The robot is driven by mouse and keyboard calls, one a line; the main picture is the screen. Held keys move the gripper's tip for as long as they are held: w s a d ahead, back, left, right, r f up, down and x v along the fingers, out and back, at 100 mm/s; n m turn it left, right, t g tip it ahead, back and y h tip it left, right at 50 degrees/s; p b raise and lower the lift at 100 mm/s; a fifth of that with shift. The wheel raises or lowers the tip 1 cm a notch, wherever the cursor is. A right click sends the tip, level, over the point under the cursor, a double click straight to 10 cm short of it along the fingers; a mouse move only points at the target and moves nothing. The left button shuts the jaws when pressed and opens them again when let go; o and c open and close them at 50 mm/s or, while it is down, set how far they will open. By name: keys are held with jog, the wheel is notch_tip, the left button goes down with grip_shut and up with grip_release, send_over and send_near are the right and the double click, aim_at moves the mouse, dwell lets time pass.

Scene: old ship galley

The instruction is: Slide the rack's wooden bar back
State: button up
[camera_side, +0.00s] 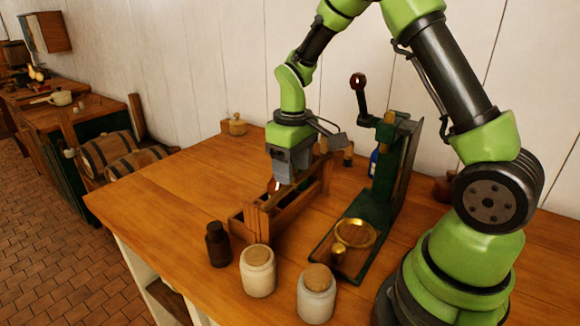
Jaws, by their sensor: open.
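The wooden rack (249,228) is a long, low box on the table, running from front left to back right. A wooden bar (270,202) lies along its top. My gripper (281,184) points down over the rack, close to the bar. It is open. I cannot tell whether its fingers touch the bar. A reddish-brown item shows in part inside the rack beside my fingers. The far part of the rack is partly hidden behind my gripper.
A dark brown bottle (217,244) and two corked jars, one (258,271) nearer the rack and one (316,295) to its right, stand in front. A green stand (383,206) with a brass dish (356,233) is at right. The table's left side is clear.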

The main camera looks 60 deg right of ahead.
jog(key=shift+r, duration=3.45)
jog(key=shift+r, duration=0.15)
jog(key=s+a+r+m+t+y, duration=0.1)
jog(key=s+a+r+m+t, duration=0.1)
jog(key=s, duration=0.6)
jog(key=s+a+r+m+t+y, duration=0.1)
jog(key=s+a+r+m+t, duration=0.1)
jog(key=s+a+r+t, duration=0.3)
jog(key=s+a+r, duration=0.2)
jog(key=s, duration=0.1)
jog(key=shift+s+a+r, duration=0.2)
jog(key=shift+a+r, duration=0.1)
jog(key=shift+a, duration=0.1)
